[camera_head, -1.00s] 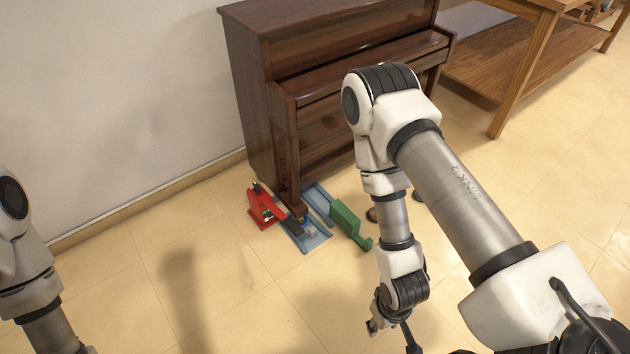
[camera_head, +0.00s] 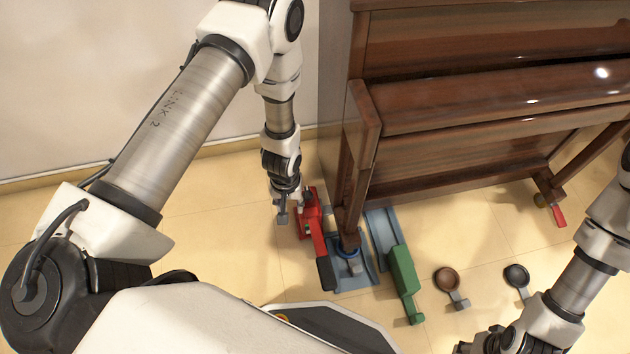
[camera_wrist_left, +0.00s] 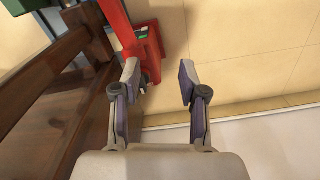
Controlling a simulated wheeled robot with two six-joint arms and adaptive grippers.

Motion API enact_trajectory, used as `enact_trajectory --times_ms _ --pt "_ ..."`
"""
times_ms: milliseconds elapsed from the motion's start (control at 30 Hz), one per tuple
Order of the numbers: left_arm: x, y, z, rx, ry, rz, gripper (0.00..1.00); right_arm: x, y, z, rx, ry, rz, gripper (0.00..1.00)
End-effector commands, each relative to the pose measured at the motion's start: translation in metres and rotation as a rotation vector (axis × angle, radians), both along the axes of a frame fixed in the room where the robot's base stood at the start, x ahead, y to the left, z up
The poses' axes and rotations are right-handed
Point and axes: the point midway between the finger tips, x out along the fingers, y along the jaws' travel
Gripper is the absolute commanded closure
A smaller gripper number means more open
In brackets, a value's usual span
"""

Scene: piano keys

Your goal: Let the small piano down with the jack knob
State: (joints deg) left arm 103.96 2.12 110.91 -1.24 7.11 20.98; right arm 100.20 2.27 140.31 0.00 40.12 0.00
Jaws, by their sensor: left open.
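The small brown upright piano (camera_head: 440,150) stands against the wall in the head view. Its near leg (camera_head: 349,210) comes down at a blue plate (camera_head: 350,275) on the floor. The red jack (camera_head: 314,225) with a black handle (camera_head: 325,272) stands beside that leg; I cannot make out its knob clearly. My left gripper (camera_head: 283,207) is open just left of the jack. In the left wrist view, its open fingers (camera_wrist_left: 159,82) are empty, with the red jack (camera_wrist_left: 150,60) close beside the left finger. My right gripper (camera_head: 485,342) is partly seen at the bottom edge.
A green block-shaped piece (camera_head: 402,270) stands by a second blue strip (camera_head: 381,235). A small red piece (camera_head: 558,215) is under the far leg. The tiled floor left of the jack is free.

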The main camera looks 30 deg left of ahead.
Motion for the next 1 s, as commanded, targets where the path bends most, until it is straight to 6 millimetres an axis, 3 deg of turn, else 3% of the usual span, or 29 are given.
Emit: enact_trajectory --times_ms 33,100,233,367,600,700,1000 --pt "0.036 0.001 -0.04 0.002 -0.012 0.055 0.57 -0.001 0.0 -0.046 0.0 0.002 0.0 0.57" --pt "0.075 0.003 -0.049 0.006 -0.009 0.134 0.57 -0.001 0.0 -0.066 0.0 0.002 0.0 0.57" --pt "0.113 0.005 -0.046 0.012 -0.002 0.22 0.57 -0.001 0.0 -0.079 0.0 0.002 0.0 0.57" --pt "0.117 0.005 -0.054 0.013 0.005 0.235 0.57 -0.001 0.0 -0.083 0.0 0.0 0.0 0.57" --pt "0.115 0.005 -0.101 0.013 0.006 0.233 0.57 -0.001 0.0 -0.105 0.0 0.0 0.0 0.57" --pt "0.116 0.005 -0.112 0.013 0.004 0.233 0.57 -0.001 0.0 -0.11 0.0 0.0 0.0 0.57" --pt "0.115 0.005 -0.115 0.013 0.004 0.232 0.57 -0.001 0.0 -0.11 0.0 0.0 0.0 0.57"
